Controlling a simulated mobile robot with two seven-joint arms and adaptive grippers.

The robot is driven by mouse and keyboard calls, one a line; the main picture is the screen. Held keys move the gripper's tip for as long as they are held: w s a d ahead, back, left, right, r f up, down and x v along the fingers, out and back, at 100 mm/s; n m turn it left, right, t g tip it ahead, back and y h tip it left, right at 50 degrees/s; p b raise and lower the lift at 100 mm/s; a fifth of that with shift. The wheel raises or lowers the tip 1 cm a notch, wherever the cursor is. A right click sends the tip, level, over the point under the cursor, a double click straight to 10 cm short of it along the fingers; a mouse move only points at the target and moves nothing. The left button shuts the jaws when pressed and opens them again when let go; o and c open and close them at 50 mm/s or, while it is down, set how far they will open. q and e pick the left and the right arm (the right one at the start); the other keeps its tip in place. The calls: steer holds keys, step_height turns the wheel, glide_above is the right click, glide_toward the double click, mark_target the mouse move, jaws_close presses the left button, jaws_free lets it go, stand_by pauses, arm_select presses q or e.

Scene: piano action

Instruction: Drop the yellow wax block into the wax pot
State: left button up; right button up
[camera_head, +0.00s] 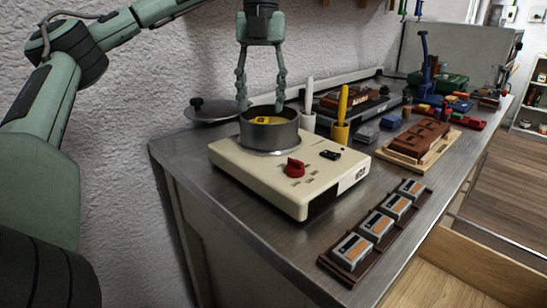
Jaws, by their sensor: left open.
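The wax pot (269,134) is a grey metal pot standing on a cream heater with a red knob. The yellow wax block (262,120) shows inside the pot, below its rim. My left gripper (261,105) points down over the pot, with its two fingers spread apart at the left and right of the opening. The fingers hold nothing, and the block lies below and between them. My right gripper is not in view.
The cream heater (240,167) sits near the bench's left end. A dark lid (212,112) lies behind it. White and yellow handled tools stand in holders to the right. A rack of small boxes (347,247) lies along the front edge. Bare bench (230,215) shows at front left.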

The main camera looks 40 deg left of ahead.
arm_select(q)
step_height(320, 180, up, 12)
steer(key=w, duration=0.1)
steer(key=shift+a, duration=0.4)
steer(key=shift+f, duration=0.1)
